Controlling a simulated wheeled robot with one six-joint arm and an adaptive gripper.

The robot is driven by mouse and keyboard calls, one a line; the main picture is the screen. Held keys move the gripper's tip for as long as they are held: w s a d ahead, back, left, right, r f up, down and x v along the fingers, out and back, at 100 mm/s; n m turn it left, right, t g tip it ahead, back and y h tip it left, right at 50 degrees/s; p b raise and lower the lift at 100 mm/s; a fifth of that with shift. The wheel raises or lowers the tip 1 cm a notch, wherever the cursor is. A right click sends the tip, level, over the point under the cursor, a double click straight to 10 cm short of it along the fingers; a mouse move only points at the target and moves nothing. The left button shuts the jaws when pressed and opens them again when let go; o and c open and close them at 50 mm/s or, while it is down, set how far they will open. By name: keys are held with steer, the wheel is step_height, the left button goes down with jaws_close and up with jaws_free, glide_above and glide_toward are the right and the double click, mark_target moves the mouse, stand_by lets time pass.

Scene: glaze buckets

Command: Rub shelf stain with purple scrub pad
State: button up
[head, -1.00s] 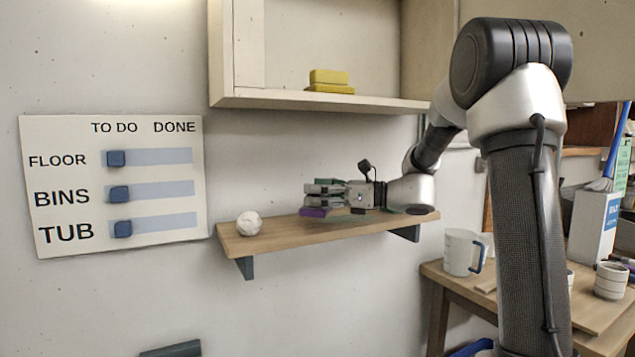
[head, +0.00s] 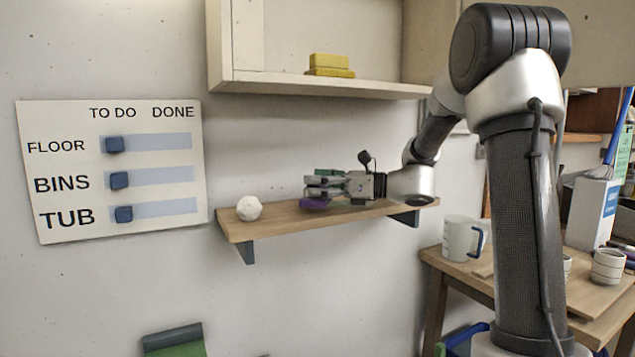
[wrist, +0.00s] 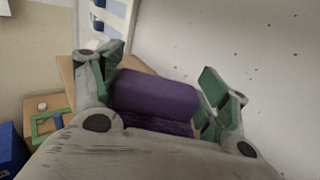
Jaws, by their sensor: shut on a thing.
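The purple scrub pad (head: 314,204) is low over the middle of the wooden wall shelf (head: 275,223). My gripper (head: 322,187) reaches in from the right and is shut on the pad. The pad (wrist: 155,93) also shows between the green-padded fingers in the wrist view. Its underside looks to be at or just above the board; I cannot tell whether it touches. I cannot make out a stain now; the pad and gripper cover that part of the shelf.
A white crumpled ball (head: 249,208) sits at the shelf's left end. Above hangs a cabinet (head: 300,86) with yellow blocks (head: 329,65). A task board (head: 110,170) is on the wall at left. A table (head: 450,263) with a mug (head: 461,238) stands at right.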

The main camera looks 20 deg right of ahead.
steer(key=shift+f, duration=0.8)
steer(key=shift+d, duration=0.1)
